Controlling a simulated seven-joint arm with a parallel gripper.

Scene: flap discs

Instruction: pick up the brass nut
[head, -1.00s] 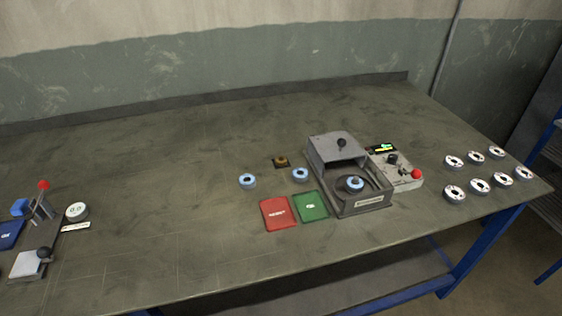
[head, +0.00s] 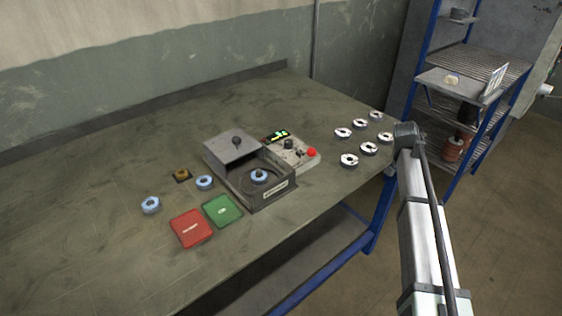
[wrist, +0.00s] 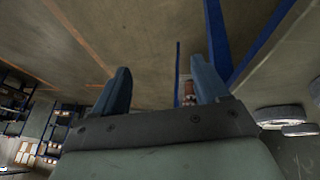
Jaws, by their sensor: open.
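In the head view my arm stands at the right, beyond the table's edge, and the fingers cannot be made out.
Several white-grey discs (head: 349,160) stand at the right. A blue-framed shelf (head: 470,62) is behind.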

